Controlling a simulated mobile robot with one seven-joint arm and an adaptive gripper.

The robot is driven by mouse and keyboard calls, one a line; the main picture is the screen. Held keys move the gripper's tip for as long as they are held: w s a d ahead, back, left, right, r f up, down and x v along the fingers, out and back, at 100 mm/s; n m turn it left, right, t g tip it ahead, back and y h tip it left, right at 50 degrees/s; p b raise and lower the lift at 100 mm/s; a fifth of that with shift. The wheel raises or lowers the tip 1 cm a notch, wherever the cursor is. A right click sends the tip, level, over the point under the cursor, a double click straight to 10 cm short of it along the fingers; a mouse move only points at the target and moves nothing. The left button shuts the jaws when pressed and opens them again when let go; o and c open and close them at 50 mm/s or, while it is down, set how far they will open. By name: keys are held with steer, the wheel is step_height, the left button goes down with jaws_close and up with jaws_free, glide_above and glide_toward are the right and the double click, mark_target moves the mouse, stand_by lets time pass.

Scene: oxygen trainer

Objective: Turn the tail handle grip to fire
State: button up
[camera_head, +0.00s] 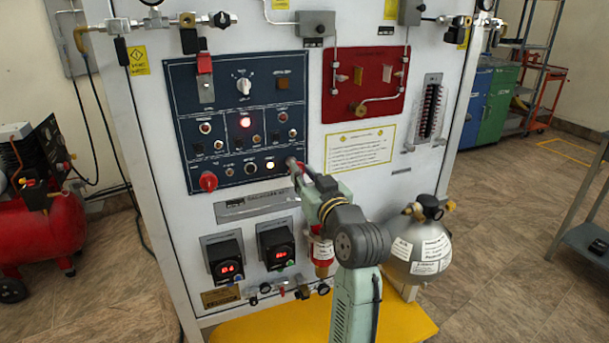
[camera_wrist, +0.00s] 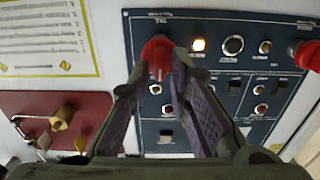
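A red handle grip (camera_wrist: 157,58) sits at the corner of the blue control panel (camera_wrist: 215,100) in the wrist view, where the panel appears upside down. My gripper (camera_wrist: 160,68) is open, with one finger on each side of this grip. Its tips are close beside the grip; I cannot tell whether they touch it. In the head view my gripper (camera_head: 295,165) is at the lower right corner of the panel and largely hides the grip. The small label by the grip is too small to read.
A second red knob (camera_head: 208,181) is at the panel's lower left. A lit lamp (camera_head: 270,165) is just left of my gripper. Two digital meters (camera_head: 276,247) are below. A grey gas cylinder (camera_head: 418,245) stands right of my arm. A red plate with fittings (camera_head: 364,84) is above right.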

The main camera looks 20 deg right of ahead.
jaws_close()
